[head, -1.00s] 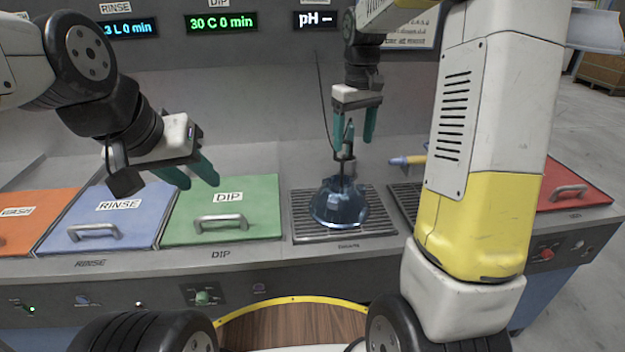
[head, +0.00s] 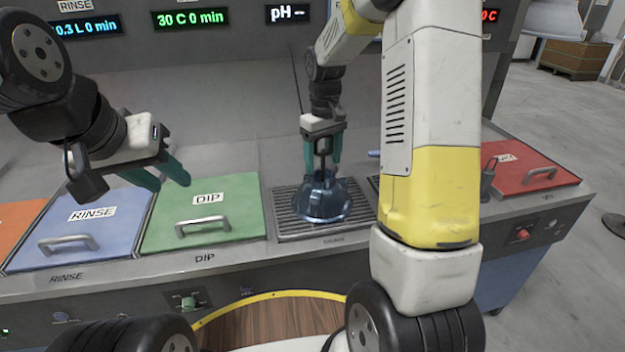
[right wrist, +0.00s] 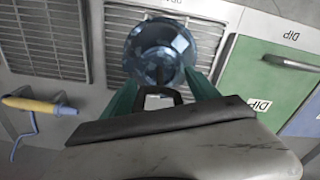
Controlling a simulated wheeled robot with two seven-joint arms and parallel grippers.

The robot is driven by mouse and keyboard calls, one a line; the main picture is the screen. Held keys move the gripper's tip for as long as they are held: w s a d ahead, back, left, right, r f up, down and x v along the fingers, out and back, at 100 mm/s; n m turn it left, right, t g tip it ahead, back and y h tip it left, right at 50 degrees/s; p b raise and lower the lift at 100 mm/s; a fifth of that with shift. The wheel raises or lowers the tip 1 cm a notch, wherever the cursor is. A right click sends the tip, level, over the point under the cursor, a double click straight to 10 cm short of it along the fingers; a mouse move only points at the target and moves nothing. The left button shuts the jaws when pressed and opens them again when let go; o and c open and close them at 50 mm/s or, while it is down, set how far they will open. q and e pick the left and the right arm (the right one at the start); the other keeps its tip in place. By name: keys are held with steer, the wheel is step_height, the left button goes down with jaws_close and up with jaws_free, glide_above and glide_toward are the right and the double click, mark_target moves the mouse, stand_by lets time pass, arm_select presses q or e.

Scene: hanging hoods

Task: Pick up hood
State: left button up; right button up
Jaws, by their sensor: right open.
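The hood (head: 330,203) is a bluish, glassy dome with a thin dark stem on top. It sits upright on a slatted drain grate (head: 290,232). My right gripper (head: 323,160) points down right above the hood, open, with its green fingers on either side of the stem. In the right wrist view the hood (right wrist: 157,48) lies just beyond the fingertips (right wrist: 162,84), between them; I cannot tell whether they touch it. My left gripper (head: 169,182) is open and empty above the blue and green lids, left of the hood.
A blue RINSE lid (head: 120,228) and a green DIP lid (head: 232,230) with handles lie left of the grate. A red lid (head: 520,178) is at the right. A yellow-and-blue handled tool (right wrist: 40,105) lies beside a second grate (right wrist: 55,40). Displays line the back panel.

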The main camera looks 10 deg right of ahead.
steer(key=shift+c, duration=0.4)
jaws_close()
steer(key=shift+r, duration=0.1)
